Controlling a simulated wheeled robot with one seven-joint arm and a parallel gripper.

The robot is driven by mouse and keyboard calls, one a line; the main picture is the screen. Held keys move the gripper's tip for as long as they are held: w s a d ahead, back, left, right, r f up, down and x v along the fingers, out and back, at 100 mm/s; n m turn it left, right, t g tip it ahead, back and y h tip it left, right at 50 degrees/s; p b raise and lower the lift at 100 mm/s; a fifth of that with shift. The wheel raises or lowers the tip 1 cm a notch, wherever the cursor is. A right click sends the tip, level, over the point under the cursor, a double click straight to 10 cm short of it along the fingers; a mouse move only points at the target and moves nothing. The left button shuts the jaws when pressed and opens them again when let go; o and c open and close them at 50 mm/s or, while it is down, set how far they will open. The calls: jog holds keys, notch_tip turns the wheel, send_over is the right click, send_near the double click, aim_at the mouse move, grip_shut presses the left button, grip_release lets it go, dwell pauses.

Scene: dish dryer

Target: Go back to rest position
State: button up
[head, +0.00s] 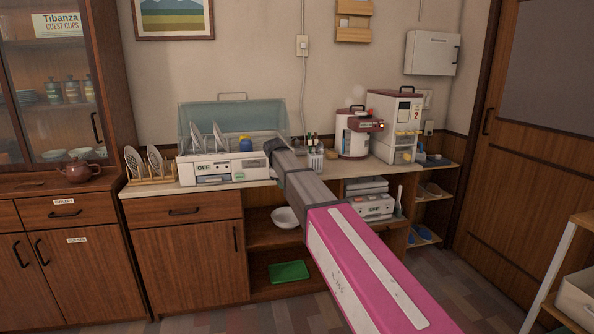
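My arm reaches from the lower right toward the counter. My gripper (272,146) is at its far end, in front of the right end of the white dish dryer (217,171). I cannot tell whether its fingers are open or shut, or whether they hold anything. The dryer's clear greenish lid (232,116) is raised. Two plates (207,136) stand upright inside on the left. A small blue and yellow item (245,144) shows near the middle of the dryer. Part of the dryer's right end is hidden by my arm.
A wooden rack (150,181) with upright plates and a brown teapot (78,172) are left of the dryer. Floor is open in front of the left cabinets.

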jog(key=s+d+f+m+g+y, duration=0.15)
jog(key=s+d+f+m, duration=0.35)
jog(key=s+d+f, duration=1.1)
jog(key=s+d+f+m+g, duration=0.1)
jog(key=s+d+f+m, duration=0.2)
jog(key=s, duration=0.6)
jog(key=s+d+f+m+g+y, duration=0.1)
jog(key=s+d+f+m, duration=0.2)
jog(key=s+d+f, duration=0.2)
jog(key=s+f, duration=0.3)
jog(key=s, duration=0.1)
jog(key=shift+s, duration=0.35)
